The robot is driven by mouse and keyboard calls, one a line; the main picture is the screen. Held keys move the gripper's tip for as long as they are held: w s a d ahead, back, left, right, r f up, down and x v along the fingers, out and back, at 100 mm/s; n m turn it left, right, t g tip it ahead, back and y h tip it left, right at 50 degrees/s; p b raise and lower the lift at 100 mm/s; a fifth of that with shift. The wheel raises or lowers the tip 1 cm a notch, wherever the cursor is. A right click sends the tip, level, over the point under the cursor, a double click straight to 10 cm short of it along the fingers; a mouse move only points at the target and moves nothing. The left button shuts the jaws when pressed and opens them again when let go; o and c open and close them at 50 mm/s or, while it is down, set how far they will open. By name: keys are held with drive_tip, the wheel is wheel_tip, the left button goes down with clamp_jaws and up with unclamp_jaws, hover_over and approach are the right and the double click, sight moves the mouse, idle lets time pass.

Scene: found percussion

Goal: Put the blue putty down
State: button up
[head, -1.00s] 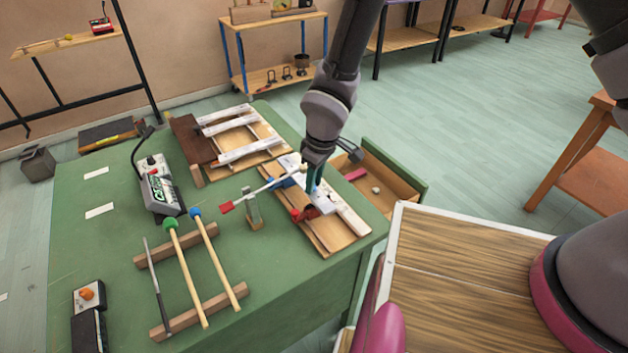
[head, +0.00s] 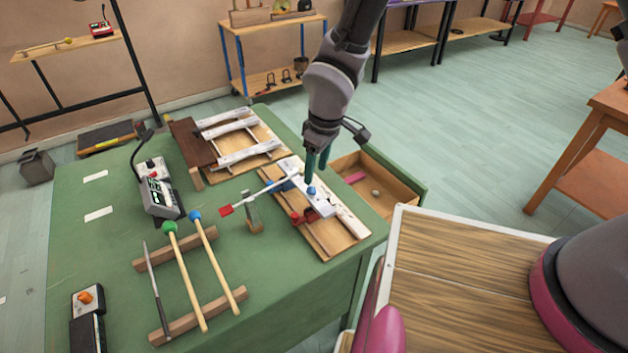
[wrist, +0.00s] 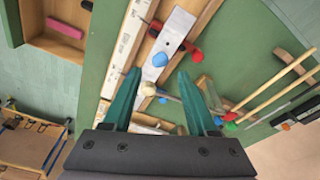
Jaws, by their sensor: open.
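The blue putty (head: 311,191) is a small lump resting on a pale flat bar (head: 322,203) on the wooden frame at the table's right side. It also shows in the wrist view (wrist: 160,59), on the bar's near part. My gripper (head: 317,179) is just above the putty with its teal fingers pointing down. In the wrist view, the fingers (wrist: 157,74) are spread apart with nothing gripped, and the putty shows beyond and between the tips, apart from both.
A pale-tipped stick with a red end (head: 226,210) lies across a small stand close by. A red object (head: 311,214) sits beside the bar. Mallets (head: 187,277) rest on wooden strips to the left. An open drawer (head: 395,183) juts out at right.

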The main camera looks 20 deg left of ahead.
wheel_tip(320, 180, up, 6)
drive_tip(key=shift+s+d, duration=0.15)
drive_tip(key=shift+d, duration=0.3)
drive_tip(key=shift+r, duration=0.15)
drive_tip(key=w+d+r+m+t, duration=0.1)
drive_tip(key=w+d+r+m, duration=0.4)
drive_tip(key=d+r, duration=0.45)
drive_tip(key=w+d+r+m+t, duration=0.2)
drive_tip(key=w+d+r+m, duration=0.1)
drive_tip(key=w+d+r, duration=0.6)
drive_tip(key=s+d+r+m+t, duration=0.1)
drive_tip(key=s+d+r+m, duration=0.2)
drive_tip(key=d, duration=0.4)
drive_tip(key=s+d+r+m+t, duration=0.1)
drive_tip(key=s+d+r+m, duration=0.3)
drive_tip(key=d+r, duration=0.3)
drive_tip(key=s+d+r+m+t, duration=0.1)
drive_tip(key=s+d+r+m, duration=0.3)
drive_tip(key=d, duration=0.5)
drive_tip(key=shift+s+d+r+t, duration=0.15)
drive_tip(key=shift+s+r+t, duration=0.2)
drive_tip(key=shift+r, duration=0.2)
